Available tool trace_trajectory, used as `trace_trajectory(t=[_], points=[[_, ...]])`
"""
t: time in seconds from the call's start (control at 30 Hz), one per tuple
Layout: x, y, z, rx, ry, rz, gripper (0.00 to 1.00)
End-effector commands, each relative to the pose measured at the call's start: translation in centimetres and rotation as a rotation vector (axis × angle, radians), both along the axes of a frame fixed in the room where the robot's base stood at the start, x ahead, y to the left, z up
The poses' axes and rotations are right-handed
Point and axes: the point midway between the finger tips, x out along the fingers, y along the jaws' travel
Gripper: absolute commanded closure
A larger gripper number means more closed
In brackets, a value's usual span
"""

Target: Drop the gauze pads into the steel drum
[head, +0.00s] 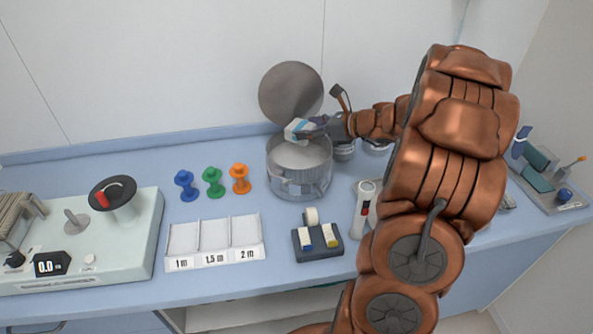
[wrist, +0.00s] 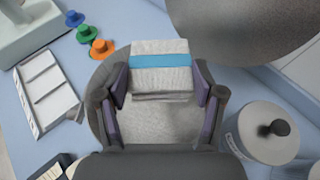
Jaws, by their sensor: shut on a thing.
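The steel drum (head: 298,180) stands on the blue counter near the wall. Its round lid (head: 291,92) is raised behind it, so the top is open. My gripper (head: 312,128) is over the drum's mouth, shut on the gauze pads (head: 297,130). In the wrist view the gauze pads (wrist: 160,68) are a white stack with a blue band, between the two fingers. The drum's pale interior (wrist: 158,122) shows below them. The pads look to be just above the rim; the exact gap is hard to tell.
Blue, green and orange spools (head: 213,182) stand left of the drum. A labelled white three-part tray (head: 214,242) and a dark block holder (head: 317,243) lie in front. A lidded steel jar (wrist: 265,135) stands close on the right. A machine (head: 90,245) fills the left end.

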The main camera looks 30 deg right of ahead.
Motion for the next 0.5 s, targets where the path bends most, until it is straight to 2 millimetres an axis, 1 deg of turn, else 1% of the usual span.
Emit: trace_trajectory(t=[0.03,0.2,0.3,0.5], points=[[0.0,0.0,-1.1,0.0,0.0,-0.001,0.56],[0.0,0.0,-2.4,-0.001,0.0,-0.002,0.56],[0.0,0.0,-2.9,-0.002,0.001,-0.001,0.56],[0.0,-0.1,-3.0,-0.002,0.0,-0.002,0.56]])
